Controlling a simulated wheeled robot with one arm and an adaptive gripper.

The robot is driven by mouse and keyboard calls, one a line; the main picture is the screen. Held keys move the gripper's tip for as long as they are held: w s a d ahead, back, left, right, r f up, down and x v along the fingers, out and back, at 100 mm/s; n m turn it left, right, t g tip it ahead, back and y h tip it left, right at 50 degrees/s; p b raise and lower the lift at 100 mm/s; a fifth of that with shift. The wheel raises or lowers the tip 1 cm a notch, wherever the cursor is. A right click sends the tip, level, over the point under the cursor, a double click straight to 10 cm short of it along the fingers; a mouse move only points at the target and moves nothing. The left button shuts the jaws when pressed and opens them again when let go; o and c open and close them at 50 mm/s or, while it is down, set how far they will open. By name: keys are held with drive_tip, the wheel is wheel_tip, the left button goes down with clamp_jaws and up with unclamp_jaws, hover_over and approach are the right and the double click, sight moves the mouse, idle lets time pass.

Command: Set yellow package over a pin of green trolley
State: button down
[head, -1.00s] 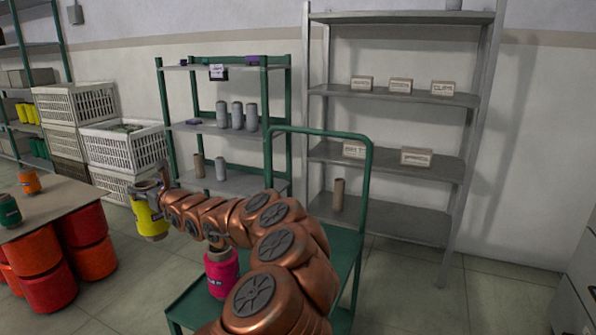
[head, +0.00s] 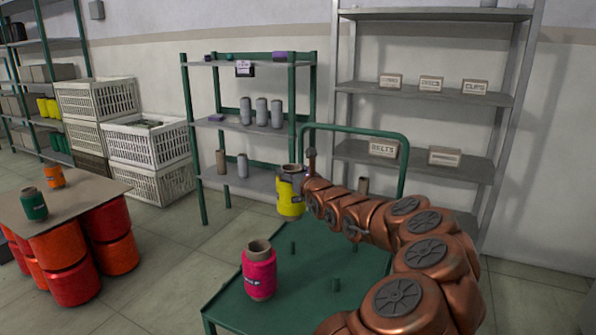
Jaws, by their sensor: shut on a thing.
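The yellow package (head: 290,200), a yarn bobbin on a brown tube, is held upright in my gripper (head: 294,178), which is shut on it near its top. It appears above the far left part of the green trolley (head: 232,298); the exact gap beneath it is hard to tell. The trolley's flat green deck has short upright pins: one (head: 336,284) at the near middle, another (head: 293,247) just below the yellow package in the picture, and one farther right. A pink bobbin (head: 259,272) stands on the deck at the left.
The trolley's green handle (head: 352,130) rises at the back. A green rack (head: 187,140) and a grey shelf (head: 425,97) stand behind. White crates (head: 150,145) are stacked left.

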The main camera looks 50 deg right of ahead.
drive_tip(key=b, duration=0.2)
hover_over(297, 217)
drive_tip(key=x, duration=0.3)
wheel_tip(297, 217, down, 6)
drive_tip(key=shift+s+a+f+b, duration=0.1)
drive_tip(key=shift+b, duration=0.35)
drive_tip(key=shift+f, duration=0.1)
drive_tip(key=shift+f+b, duration=2.1)
drive_tip(key=shift+f, duration=0.8)
drive_tip(key=shift+f+b, duration=0.65)
drive_tip(key=shift+f, duration=0.55)
